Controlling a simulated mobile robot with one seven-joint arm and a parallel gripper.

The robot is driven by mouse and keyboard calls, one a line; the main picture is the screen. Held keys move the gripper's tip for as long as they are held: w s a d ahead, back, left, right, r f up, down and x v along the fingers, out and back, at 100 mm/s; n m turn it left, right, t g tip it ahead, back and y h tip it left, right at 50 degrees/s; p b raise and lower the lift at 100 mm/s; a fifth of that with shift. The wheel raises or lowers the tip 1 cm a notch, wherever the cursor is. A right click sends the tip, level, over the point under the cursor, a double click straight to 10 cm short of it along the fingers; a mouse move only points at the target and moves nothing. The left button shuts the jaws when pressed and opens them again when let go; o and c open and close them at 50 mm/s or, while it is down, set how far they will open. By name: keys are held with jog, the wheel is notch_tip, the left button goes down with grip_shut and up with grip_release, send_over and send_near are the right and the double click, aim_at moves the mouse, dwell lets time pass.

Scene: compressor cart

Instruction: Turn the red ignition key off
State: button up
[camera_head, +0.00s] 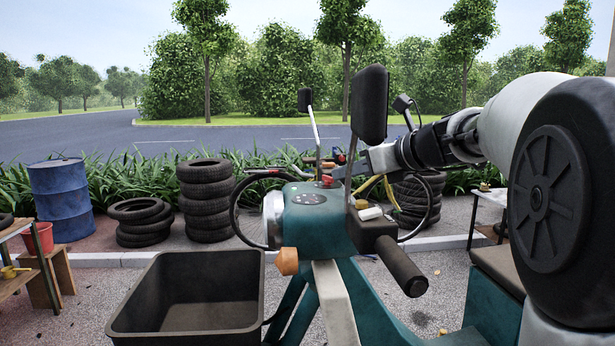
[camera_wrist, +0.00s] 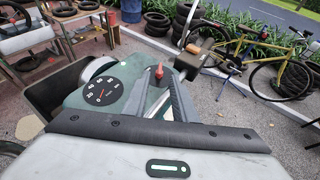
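The red ignition key (camera_head: 327,180) stands on top of the teal cart housing (camera_head: 312,205), behind the round gauge. In the wrist view the red key (camera_wrist: 159,72) shows upright just ahead of my fingertips, between their lines. My gripper (camera_head: 342,173) reaches in from the right, close beside the key. In the wrist view my gripper (camera_wrist: 161,80) has its two fingers apart, with a gap and nothing held between them. Whether a finger touches the key cannot be told. The speed gauge (camera_wrist: 103,91) lies left of the key.
A black mirror (camera_head: 369,104) on a stalk and a handlebar grip (camera_head: 402,267) stand near my arm. A dark open bin (camera_head: 188,315) is at the front left. Stacked tyres (camera_head: 206,198) and a blue barrel (camera_head: 60,200) stand behind. A yellow bicycle (camera_wrist: 292,78) is at the right.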

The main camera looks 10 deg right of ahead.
aim_at(338, 188)
jog(key=shift+x, duration=2.25)
jog(key=shift+c, duration=0.3)
grip_shut()
